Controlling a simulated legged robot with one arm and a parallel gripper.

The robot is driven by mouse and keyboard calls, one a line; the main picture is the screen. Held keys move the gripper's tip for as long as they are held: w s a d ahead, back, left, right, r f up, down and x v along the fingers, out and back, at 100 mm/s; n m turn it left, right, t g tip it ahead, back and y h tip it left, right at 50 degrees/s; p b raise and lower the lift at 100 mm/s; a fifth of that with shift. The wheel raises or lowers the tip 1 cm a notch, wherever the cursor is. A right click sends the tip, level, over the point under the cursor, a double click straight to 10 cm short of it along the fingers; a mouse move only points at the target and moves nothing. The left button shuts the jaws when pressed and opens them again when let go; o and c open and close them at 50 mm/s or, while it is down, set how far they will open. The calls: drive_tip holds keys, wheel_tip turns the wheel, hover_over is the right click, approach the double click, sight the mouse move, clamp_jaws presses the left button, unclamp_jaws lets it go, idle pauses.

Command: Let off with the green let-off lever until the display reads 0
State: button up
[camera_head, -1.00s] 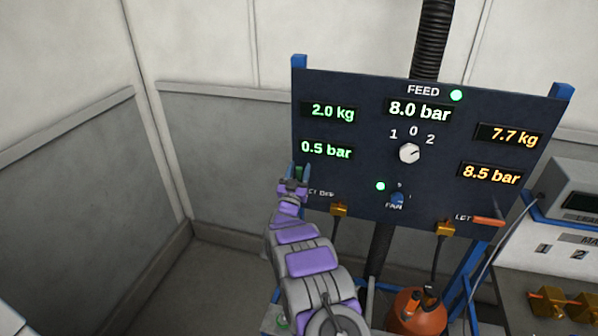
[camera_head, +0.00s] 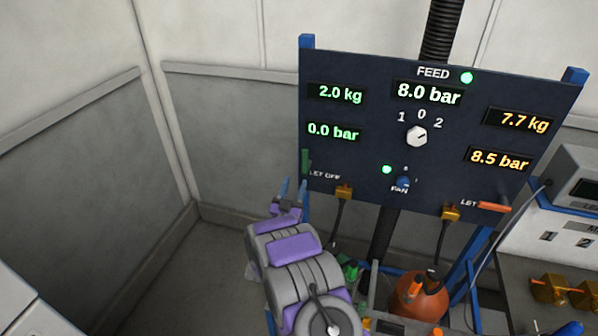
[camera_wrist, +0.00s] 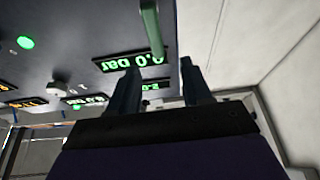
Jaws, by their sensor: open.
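The green let-off lever (camera_head: 305,162) is at the left edge of the dark panel (camera_head: 350,165), above the left "LET OFF" label, and points upright. The green pressure display (camera_head: 333,132) reads 0.0 bar. My gripper (camera_head: 292,186) is open and empty, just below and left of the lever in the head view. In the wrist view my gripper's two fingers (camera_wrist: 160,80) are apart, and the green lever (camera_wrist: 152,30) shows beyond them, not between the fingertips. The display (camera_wrist: 133,62) appears upside down there.
Other displays read 2.0 kg (camera_head: 340,94), 8.0 bar (camera_head: 429,93), 7.7 kg (camera_head: 524,121) and 8.5 bar (camera_head: 499,159). An orange lever (camera_head: 494,207) is at the panel's lower right. An orange cylinder (camera_head: 418,298) stands below. Free room lies left of the panel.

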drive_tip(key=shift+v, duration=2.15)
drive_tip(key=shift+w, duration=0.1)
drive_tip(key=s+r+n+g+y+b, duration=0.3)
drive_tip(key=s+r+g+y+b, duration=0.15)
drive_tip(key=s+g+y, duration=0.75)
drive_tip(key=s+d+g+h+b, duration=0.1)
drive_tip(key=s+d+g, duration=0.2)
drive_tip(key=s, duration=1)
drive_tip(key=s+d+r+g+h, duration=0.1)
drive_tip(key=s+d+g, duration=0.3)
drive_tip(key=s, duration=0.9)
drive_tip(key=s+d+r+g+h+b, duration=0.1)
drive_tip(key=s+d+g+h, duration=0.2)
drive_tip(key=s+d, duration=0.5)
drive_tip(key=s+g, duration=0.1)
drive_tip(key=s, duration=0.4)
drive_tip(key=shift+s+d+b, duration=0.25)
drive_tip(key=shift+s+b, duration=0.05)
drive_tip(key=shift+s, duration=0.05)
